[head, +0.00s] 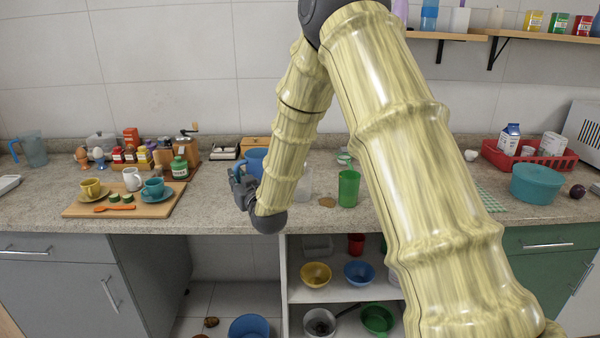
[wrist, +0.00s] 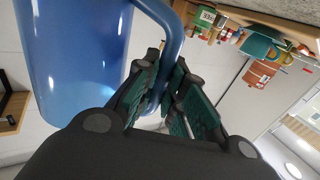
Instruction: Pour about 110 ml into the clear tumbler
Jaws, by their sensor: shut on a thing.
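My gripper (head: 242,187) is shut on the handle of a blue jug (head: 257,160), over the counter left of my forearm. In the wrist view the jug (wrist: 75,55) fills the upper left, and its handle runs between the fingers of my gripper (wrist: 163,88). The level inside the jug cannot be made out. A clear tumbler (head: 304,182) seems to stand on the counter just right of my forearm, faint and partly hidden by it. I cannot tell whether it holds anything.
A green cup (head: 348,188) stands right of the clear tumbler. A wooden board (head: 120,208) with cups lies to the left. A red rack (head: 530,155) and a teal pot (head: 537,183) are at the right. Open shelves with bowls are below the counter.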

